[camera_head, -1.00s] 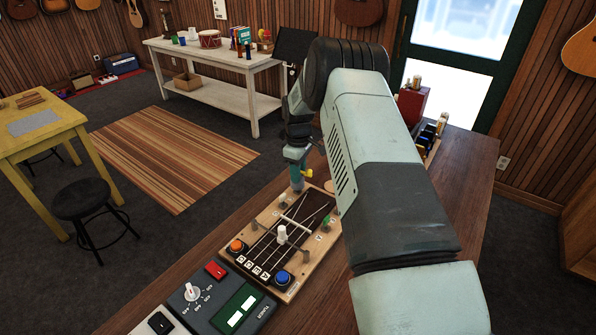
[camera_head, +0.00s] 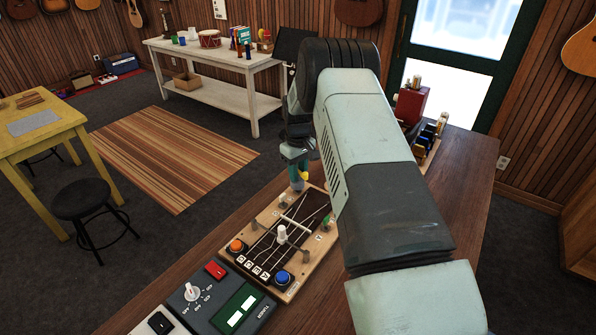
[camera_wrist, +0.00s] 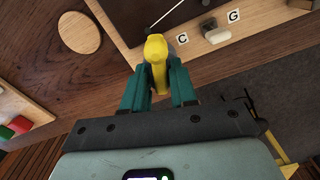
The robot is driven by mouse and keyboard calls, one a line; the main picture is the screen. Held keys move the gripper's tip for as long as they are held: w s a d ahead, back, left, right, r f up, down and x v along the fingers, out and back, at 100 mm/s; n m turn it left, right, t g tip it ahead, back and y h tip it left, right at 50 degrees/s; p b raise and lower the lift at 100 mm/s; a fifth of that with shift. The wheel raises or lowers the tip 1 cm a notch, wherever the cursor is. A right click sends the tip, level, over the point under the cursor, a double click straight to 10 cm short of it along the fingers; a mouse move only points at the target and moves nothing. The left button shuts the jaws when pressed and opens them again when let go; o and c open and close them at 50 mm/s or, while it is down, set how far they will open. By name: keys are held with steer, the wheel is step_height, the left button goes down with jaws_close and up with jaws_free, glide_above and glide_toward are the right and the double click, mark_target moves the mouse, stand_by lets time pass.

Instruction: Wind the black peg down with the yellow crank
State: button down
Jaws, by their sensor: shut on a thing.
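My gripper (camera_wrist: 157,85) is shut on the yellow crank (camera_wrist: 156,55), which stands out between the teal fingers in the wrist view. In the head view the gripper (camera_head: 297,174) is at the far end of the wooden peg board (camera_head: 317,262), and a bit of the crank (camera_head: 305,176) shows below it. The crank's head is over the board's edge near the C label (camera_wrist: 183,38). I cannot make out the black peg; the crank and gripper may hide it. I cannot tell whether crank and peg touch.
A green peg (camera_head: 326,222), an orange button (camera_head: 237,246) and a blue button (camera_head: 282,278) are on the board. A tuner box (camera_head: 215,300) sits nearer. A round wooden disc (camera_wrist: 80,32) lies on the bench.

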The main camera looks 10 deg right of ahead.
steer(key=shift+r, duration=0.45)
steer(key=shift+r+n, duration=0.5)
steer(key=shift+r, duration=1.3)
steer(key=shift+r, duration=0.1)
steer(key=shift+r, duration=2.4)
